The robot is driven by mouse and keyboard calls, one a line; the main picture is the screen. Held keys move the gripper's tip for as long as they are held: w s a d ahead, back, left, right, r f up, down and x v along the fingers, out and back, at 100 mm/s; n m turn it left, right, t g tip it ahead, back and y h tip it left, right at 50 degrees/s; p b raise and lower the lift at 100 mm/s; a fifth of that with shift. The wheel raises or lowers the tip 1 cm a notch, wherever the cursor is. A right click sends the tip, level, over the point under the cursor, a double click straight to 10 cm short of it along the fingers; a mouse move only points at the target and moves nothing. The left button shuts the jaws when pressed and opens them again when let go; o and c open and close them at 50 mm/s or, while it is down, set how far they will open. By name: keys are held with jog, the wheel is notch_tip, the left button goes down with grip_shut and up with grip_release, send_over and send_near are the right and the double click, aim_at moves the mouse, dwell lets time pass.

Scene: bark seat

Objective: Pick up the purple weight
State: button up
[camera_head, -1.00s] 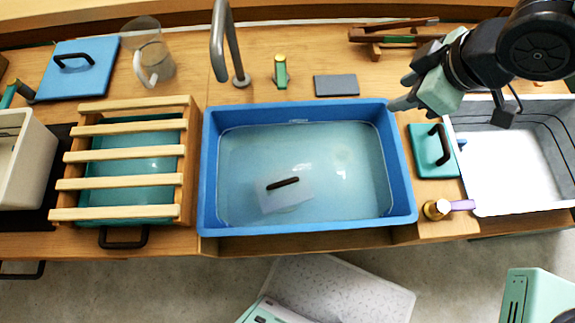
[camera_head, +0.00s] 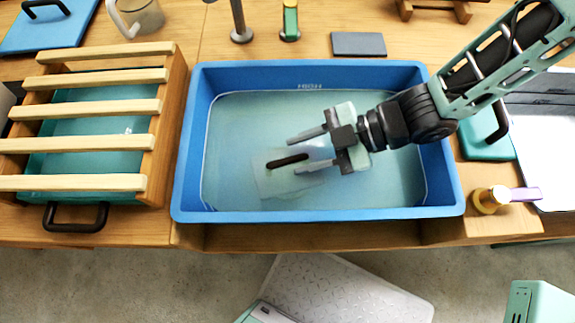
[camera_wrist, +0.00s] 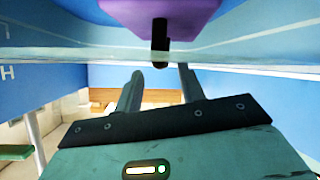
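The weight (camera_head: 292,178) lies under water in the blue basin (camera_head: 184,150), left of its middle. It looks pale and blurred in the head view, with a black bar handle (camera_head: 287,161) on top. The wrist view shows it as a purple block (camera_wrist: 165,14) at the top edge, its black handle (camera_wrist: 160,45) pointing toward the fingers. My gripper (camera_head: 293,155) is over the basin, fingers apart and nothing between them in the wrist view (camera_wrist: 160,72). In the head view the fingers lie either side of the handle; the wrist view shows a gap between fingertips and handle.
The basin's walls surround the gripper. A slatted wooden rack (camera_head: 160,130) stands left. A teal lidded block (camera_head: 487,135) and a brass-ended purple-handled tool (camera_head: 492,199) lie right. A grey slab (camera_head: 358,44) and a tap (camera_head: 240,25) are behind.

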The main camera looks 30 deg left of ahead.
aim_at(294, 159)
jog(key=x, duration=0.4)
jog(key=shift+d+f, duration=0.15)
jog(key=shift+f, duration=0.1)
grip_shut()
jog(key=shift+r, duration=0.1)
